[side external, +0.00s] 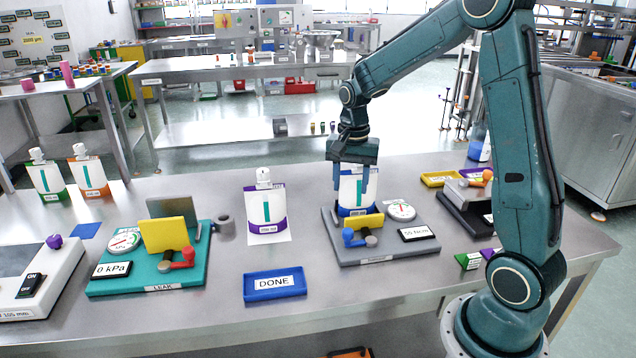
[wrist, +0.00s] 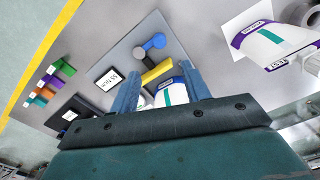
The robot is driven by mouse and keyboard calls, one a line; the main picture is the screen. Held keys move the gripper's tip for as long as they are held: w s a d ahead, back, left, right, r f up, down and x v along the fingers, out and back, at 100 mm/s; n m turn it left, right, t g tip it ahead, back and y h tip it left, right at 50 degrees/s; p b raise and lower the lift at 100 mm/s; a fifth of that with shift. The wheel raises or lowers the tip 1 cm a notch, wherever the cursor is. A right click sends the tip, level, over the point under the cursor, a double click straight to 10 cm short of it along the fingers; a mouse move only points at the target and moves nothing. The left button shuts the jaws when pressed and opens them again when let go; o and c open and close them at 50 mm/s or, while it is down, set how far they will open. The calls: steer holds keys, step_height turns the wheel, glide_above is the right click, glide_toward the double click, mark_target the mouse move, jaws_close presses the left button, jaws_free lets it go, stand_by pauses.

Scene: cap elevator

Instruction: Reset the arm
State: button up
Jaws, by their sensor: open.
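My gripper (side external: 351,186) is open and points down over the grey torque station (side external: 395,250). Its two fingers are at either side of a white pouch with a blue band (side external: 356,209), which stands upright in that station behind a yellow plate. The pouch's top is hidden by my gripper. In the wrist view, the pouch (wrist: 168,96) shows between the fingers; whether they touch it I cannot tell. A blue knob (side external: 348,236) is at the station's front, near a dial (side external: 401,211) and a "55 Ncm" display (side external: 416,233).
A white pouch with a purple band (side external: 266,208) stands left of the station. A teal leak station (side external: 190,275) and a blue DONE tray (side external: 275,285) are nearer the front. Green and orange pouches stand at the far left. Trays and small coloured blocks are at the right.

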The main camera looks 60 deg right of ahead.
steer(key=shift+r, duration=0.2)
steer(key=s+a+r+n+t, duration=0.3)
steer(key=s+a+r+n, duration=0.35)
steer(key=a+r, duration=0.3)
steer(key=s+a+r+n+t, duration=0.1)
steer(key=s+a+n, duration=0.1)
steer(key=s, duration=0.4)
steer(key=s+a+r+n+t, duration=0.1)
steer(key=s+a+n, duration=0.2)
steer(key=s+n, duration=0.2)
steer(key=shift+s+a+r+t, duration=0.25)
steer(key=shift+s+r+t, duration=0.05)
steer(key=shift+s, duration=0.5)
